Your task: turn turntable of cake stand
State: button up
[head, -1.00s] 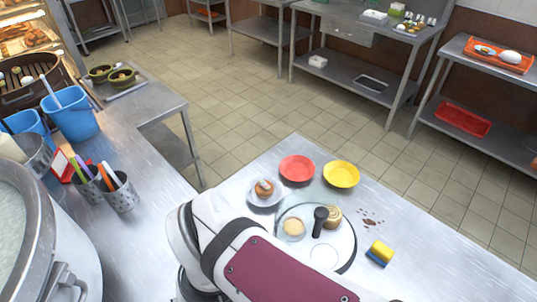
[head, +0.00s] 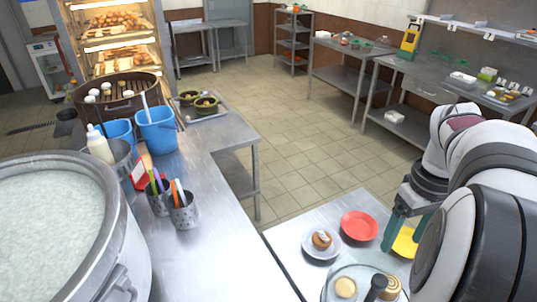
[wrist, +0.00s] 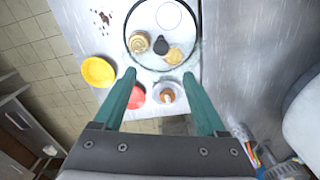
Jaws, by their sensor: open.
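The cake stand's round, clear turntable (head: 362,271) with a dark rim is at the bottom of the head view, partly cut off. It shows more fully in the wrist view (wrist: 188,32). A black knob (head: 378,282) stands up at its middle. A swirled roll (wrist: 138,42) and a pale round bun (wrist: 173,56) sit on the turntable, near the knob. My gripper (wrist: 159,74) has teal fingers spread wide with nothing between them. In the wrist view its fingertips are just outside the turntable's rim, on the side of the plates; contact cannot be seen.
A red plate (head: 360,225), a yellow plate (head: 404,243) and a white plate (head: 309,251) with a pastry (head: 321,239) stand close to the turntable. Brown crumbs (wrist: 103,17) lie on the steel table. A large pot (head: 125,232) and utensil cups (head: 184,212) are at left.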

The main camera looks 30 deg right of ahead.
aim_at(380, 280)
notch_tip(380, 280, down, 14)
jog(key=shift+a+f, duration=0.1)
jog(key=shift+f, duration=0.15)
grip_shut()
dwell(1.3)
